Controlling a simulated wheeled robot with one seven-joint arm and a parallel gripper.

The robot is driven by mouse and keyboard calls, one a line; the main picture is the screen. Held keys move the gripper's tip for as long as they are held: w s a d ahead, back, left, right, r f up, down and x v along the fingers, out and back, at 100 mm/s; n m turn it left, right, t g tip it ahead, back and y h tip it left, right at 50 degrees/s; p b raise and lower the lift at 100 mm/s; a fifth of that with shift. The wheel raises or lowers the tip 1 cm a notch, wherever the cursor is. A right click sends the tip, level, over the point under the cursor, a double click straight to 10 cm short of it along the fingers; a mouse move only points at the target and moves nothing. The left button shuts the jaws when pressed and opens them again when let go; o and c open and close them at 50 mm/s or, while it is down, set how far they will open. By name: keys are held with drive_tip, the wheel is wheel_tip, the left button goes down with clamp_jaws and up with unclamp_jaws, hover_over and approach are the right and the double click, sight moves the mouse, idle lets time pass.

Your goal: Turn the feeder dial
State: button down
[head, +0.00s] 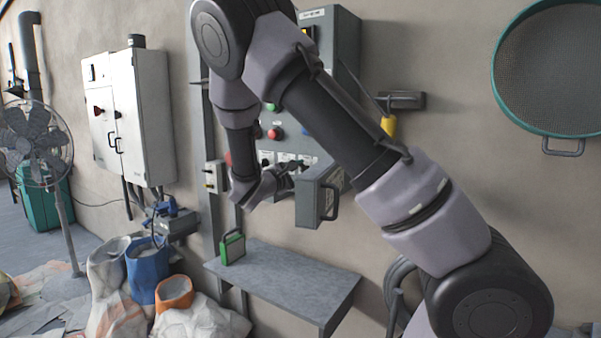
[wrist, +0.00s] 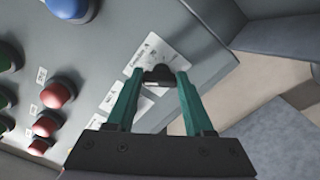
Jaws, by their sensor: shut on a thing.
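The feeder dial (wrist: 159,73) is a small dark knob on the grey control panel (wrist: 190,35), beside white printed labels. In the wrist view my gripper (wrist: 158,82) has its two teal fingers on either side of the dial, shut on it. In the head view my gripper (head: 288,168) reaches the lower part of the control panel (head: 346,40). There the gripper is small and my arm covers much of the panel, so I cannot make out the dial's angle.
Red buttons (wrist: 57,95) and a blue button (wrist: 68,5) sit left of the dial. A grey box with a handle (head: 318,200) juts out close to my gripper. A shelf (head: 290,275) below holds a green padlock-shaped item (head: 232,248). A fan (head: 35,145) stands far left.

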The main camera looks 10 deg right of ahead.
drive_tip(key=m, duration=0.6)
drive_tip(key=shift+s+f, duration=0.1)
drive_tip(key=shift+f, duration=0.05)
drive_tip(key=shift+m, duration=0.3)
drive_tip(key=shift+c, duration=1.4)
unclamp_jaws()
drive_tip(key=v, duration=1)
drive_tip(key=shift+s+a, duration=0.25)
drive_tip(key=shift+s, duration=0.05)
